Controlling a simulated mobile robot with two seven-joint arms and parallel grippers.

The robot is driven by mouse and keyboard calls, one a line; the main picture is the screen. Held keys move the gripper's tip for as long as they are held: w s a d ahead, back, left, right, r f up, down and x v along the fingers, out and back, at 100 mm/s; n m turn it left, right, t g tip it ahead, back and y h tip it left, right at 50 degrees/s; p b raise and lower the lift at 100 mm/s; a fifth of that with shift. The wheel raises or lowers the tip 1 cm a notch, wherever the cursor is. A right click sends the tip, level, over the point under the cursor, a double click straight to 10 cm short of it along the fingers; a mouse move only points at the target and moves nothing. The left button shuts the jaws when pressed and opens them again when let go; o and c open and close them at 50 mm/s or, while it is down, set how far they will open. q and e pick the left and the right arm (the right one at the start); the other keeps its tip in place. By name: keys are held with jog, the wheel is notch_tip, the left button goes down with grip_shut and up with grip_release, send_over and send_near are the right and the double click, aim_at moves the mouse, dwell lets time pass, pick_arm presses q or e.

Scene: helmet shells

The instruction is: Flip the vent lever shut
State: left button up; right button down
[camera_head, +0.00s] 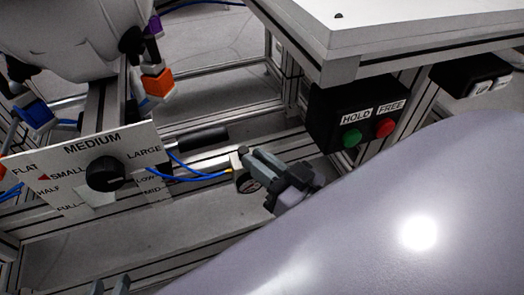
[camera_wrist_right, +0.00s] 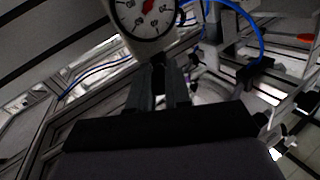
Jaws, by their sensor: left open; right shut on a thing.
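A round white gauge with a red mark (camera_wrist_right: 145,18) shows at the top of the right wrist view. In the head view the gauge (camera_head: 248,184) is partly covered by my right gripper. My right gripper (camera_head: 250,160) reaches in from the lower right. Its fingers (camera_wrist_right: 158,88) are shut on a small dark part just below the gauge, which looks like the vent lever (camera_wrist_right: 158,72); it is mostly hidden by the fingers. My left gripper (camera_head: 109,286) shows only its open fingertips at the bottom edge of the head view.
A white panel with a black knob (camera_head: 105,173) stands at left. Blue hoses (camera_head: 190,173) run from behind it to the gauge. A dark box with green and red buttons (camera_head: 366,130) hangs under the white table (camera_head: 400,35). A pale shell with orange and blue clamps (camera_head: 70,35) is upper left.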

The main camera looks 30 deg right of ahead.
dwell(0.5)
jog(key=c, duration=1.4)
grip_release()
jog(key=shift+o, duration=0.2)
jog(key=shift+s, duration=0.1)
jog(key=v, duration=0.7)
jog(key=shift+a, duration=0.15)
